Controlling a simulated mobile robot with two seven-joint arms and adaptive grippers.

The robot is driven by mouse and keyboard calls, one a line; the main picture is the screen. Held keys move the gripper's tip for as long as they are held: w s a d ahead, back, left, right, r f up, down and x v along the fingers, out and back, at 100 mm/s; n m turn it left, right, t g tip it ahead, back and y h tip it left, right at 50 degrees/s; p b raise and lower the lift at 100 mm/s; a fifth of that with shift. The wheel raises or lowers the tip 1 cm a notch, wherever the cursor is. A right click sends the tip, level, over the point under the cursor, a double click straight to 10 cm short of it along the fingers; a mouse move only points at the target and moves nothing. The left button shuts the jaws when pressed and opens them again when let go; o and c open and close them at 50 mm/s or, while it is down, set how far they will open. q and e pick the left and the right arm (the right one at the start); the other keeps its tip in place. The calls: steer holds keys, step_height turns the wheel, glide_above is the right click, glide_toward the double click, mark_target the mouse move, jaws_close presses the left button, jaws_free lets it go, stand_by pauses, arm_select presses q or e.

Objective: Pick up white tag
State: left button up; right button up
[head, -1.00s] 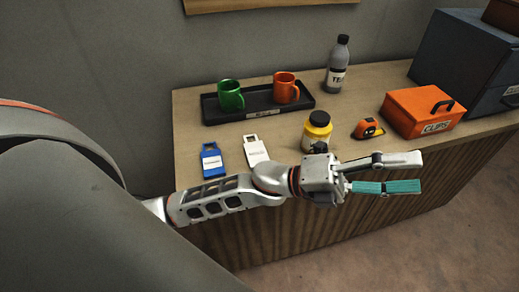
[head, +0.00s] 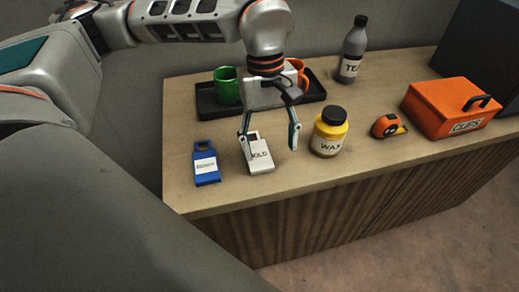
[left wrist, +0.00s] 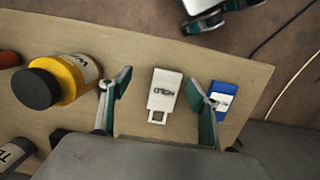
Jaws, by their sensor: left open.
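The white tag (head: 259,156) lies flat on the wooden cabinet top, with dark print reading HOLD and a slotted end. It also shows in the left wrist view (left wrist: 165,90), between the two fingers. My left gripper (head: 268,150) is open and points down over the tag, one finger to each side in the picture. It is empty, and its fingers do not visibly touch the tag. In the left wrist view my left gripper (left wrist: 159,88) shows both teal-padded fingers spread apart. My right gripper is not in the head view.
A blue tag (head: 206,166) lies left of the white tag. A yellow WAX jar (head: 328,135) stands close on the right. Behind is a black tray (head: 207,100) with green (head: 227,87) and orange mugs. An orange tape measure (head: 387,125) and CLIPS box (head: 450,110) are farther right.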

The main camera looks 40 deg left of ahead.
arm_select(q)
steer(key=r+y, duration=0.1)
steer(key=y, duration=0.1)
glide_above(257, 150)
steer(key=shift+a+r+t, duration=0.1)
steer(key=shift+t, duration=0.3)
steer(key=shift+a+f, duration=0.1)
steer(key=shift+f, duration=0.25)
step_height(257, 150, down, 6)
steer(key=shift+f+b, duration=0.25)
steer(key=shift+b, duration=0.45)
steer(key=shift+f, duration=0.15)
steer(key=c, duration=1)
